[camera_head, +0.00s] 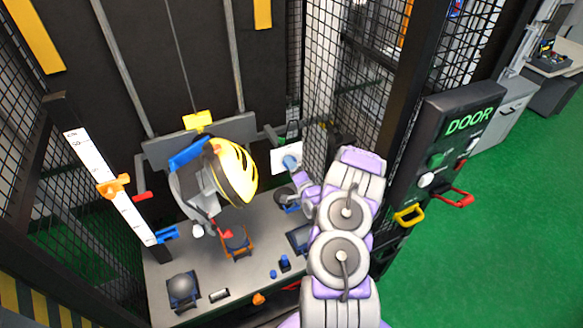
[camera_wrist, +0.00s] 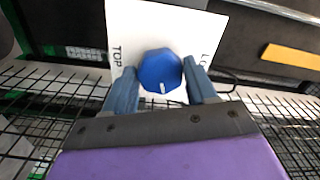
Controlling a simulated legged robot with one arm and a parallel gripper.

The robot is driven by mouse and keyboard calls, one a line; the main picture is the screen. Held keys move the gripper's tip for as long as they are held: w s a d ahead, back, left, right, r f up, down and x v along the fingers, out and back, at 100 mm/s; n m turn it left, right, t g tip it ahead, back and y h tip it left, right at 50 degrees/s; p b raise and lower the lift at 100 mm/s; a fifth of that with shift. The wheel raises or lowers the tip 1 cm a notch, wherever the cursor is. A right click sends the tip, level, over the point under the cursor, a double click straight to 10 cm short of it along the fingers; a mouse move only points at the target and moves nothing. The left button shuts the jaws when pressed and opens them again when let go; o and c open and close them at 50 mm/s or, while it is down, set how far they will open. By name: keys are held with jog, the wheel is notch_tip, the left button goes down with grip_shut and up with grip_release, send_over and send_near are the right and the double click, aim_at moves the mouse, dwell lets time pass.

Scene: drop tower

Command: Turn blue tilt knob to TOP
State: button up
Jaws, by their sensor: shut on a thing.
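The blue tilt knob (camera_wrist: 161,71) sits on a white panel (camera_wrist: 190,28) with the word TOP on the left and a partly hidden label starting with "LO" on the right. A white mark on the knob points toward the bottom of the wrist view. My gripper (camera_wrist: 163,80) has its two blue-grey fingers on either side of the knob, shut on it. In the head view the knob (camera_head: 290,162) shows on the white panel behind the purple and white arm, and the gripper end is at the panel, partly hidden by my arm.
A yellow helmet (camera_head: 236,170) on a grey head form hangs left of the panel. A grey table (camera_head: 215,260) with several small items is below. Black mesh walls (camera_head: 325,75) stand close around my arm. A DOOR panel (camera_head: 455,150) with handles is at the right.

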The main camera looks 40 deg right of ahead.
jog(key=shift+s+d+f+m+b, duration=0.1)
jog(key=shift+m+b, duration=1.7)
jog(key=shift+m, duration=3.6)
jog(key=shift+f+m+b, duration=0.1)
jog(key=shift+m+b, duration=1.7)
jog(key=shift+m, duration=3.6)
jog(key=shift+r, duration=0.1)
jog(key=o, duration=1)
jog(key=shift+d, duration=0.1)
jog(key=shift+o, duration=0.3)
jog(key=p+v, duration=0.4)
jog(key=v, duration=1.3)
